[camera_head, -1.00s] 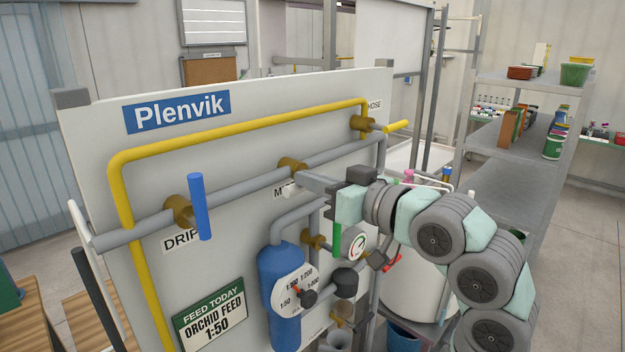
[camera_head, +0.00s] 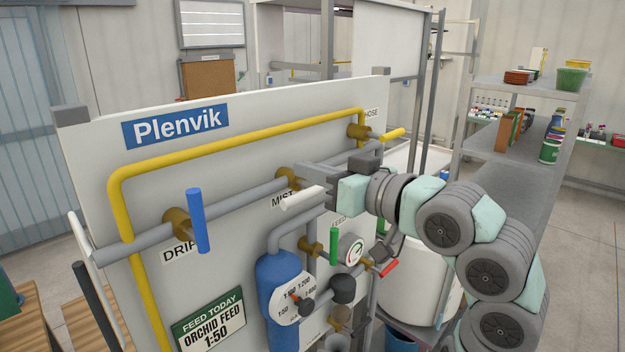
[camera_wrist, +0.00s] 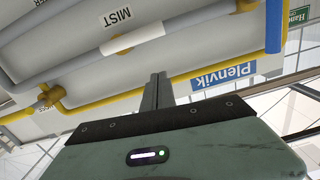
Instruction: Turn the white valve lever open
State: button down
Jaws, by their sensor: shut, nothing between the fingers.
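The white valve lever (camera_head: 303,197) is on the grey pipe by the MIST label, in the middle of the panel. It lies along the line of the pipe. It also shows in the wrist view (camera_wrist: 133,38), lying lengthwise over the pipe. In the wrist view the closed fingertips (camera_wrist: 158,77) are together and empty, with a visible gap to the lever. The lever's brass valve (camera_head: 287,178) is partly hidden.
A blue lever (camera_head: 199,220) hangs down at DRIP on the left. A yellow lever (camera_head: 394,134) is at HOSE. A green lever (camera_head: 333,245) and a gauge (camera_head: 351,250) are below. The yellow pipe (camera_head: 230,140) runs above, and a shelf (camera_head: 520,145) stands right.

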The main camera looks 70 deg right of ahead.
jog(key=v, duration=0.9)
jog(key=shift+s+f, duration=0.3)
jog(key=shift+s, duration=0.05)
jog(key=shift+a, duration=0.15)
